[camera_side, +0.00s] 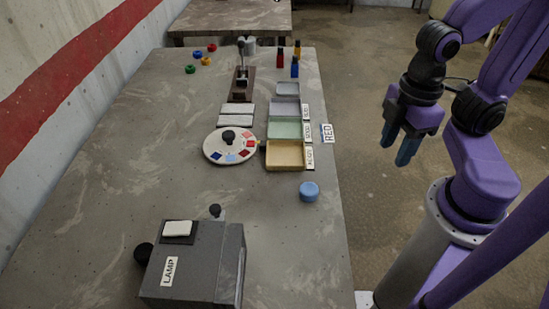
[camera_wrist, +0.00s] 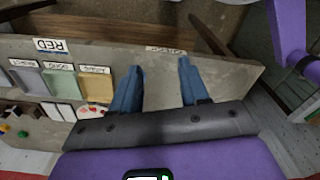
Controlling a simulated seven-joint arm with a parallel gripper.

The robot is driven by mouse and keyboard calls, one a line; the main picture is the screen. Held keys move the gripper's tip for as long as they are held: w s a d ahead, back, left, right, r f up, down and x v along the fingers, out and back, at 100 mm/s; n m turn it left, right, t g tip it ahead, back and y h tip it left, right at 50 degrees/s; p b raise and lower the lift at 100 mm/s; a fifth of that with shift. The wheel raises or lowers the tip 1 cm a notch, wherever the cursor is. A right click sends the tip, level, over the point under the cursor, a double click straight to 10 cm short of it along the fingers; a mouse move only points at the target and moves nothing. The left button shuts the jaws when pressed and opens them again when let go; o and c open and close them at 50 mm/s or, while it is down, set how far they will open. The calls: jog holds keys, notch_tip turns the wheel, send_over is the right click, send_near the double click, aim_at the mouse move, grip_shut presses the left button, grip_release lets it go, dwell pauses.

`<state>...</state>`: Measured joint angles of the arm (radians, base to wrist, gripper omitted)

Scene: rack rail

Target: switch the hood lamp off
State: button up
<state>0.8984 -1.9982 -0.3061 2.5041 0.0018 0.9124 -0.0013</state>
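A grey box labelled LAMP (camera_side: 200,262) stands at the near end of the table in the side view. A white rocker switch (camera_side: 177,228) sits on a dark plate on its top; whether it is on or off I cannot tell. Black knobs show beside the box, one at its left (camera_side: 144,254) and one behind it (camera_side: 215,210). My gripper (camera_side: 398,148) hangs in the air off the table's right edge, well away from the box. In the wrist view its two blue fingers (camera_wrist: 161,68) are apart with nothing between them. The LAMP box is not seen there.
A round dial (camera_side: 231,146) with coloured patches stands mid-table, beside labelled trays (camera_side: 286,155) and a RED sign (camera_side: 328,133). A blue round piece (camera_side: 309,191) lies near the right edge. A lever stand (camera_side: 241,85) and bottles (camera_side: 295,67) are farther back.

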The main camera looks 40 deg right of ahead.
jog(key=shift+o, duration=0.3)
jog(key=w+a+r, duration=0.3)
jog(key=w+a, duration=0.3)
jog(key=a, duration=0.4)
jog(key=w+a+r+m, duration=0.1)
jog(key=w+a+r, duration=0.3)
jog(key=w+a, duration=0.3)
jog(key=a, duration=0.3)
jog(key=shift+w+r+m, duration=0.15)
jog(key=shift+r+m, duration=0.1)
jog(key=shift+m, duration=0.05)
notch_tip(320, 180, up, 4)
jog(key=m, duration=0.2)
send_over(168, 228)
notch_tip(168, 228, down, 17)
jog(key=shift+f, duration=0.15)
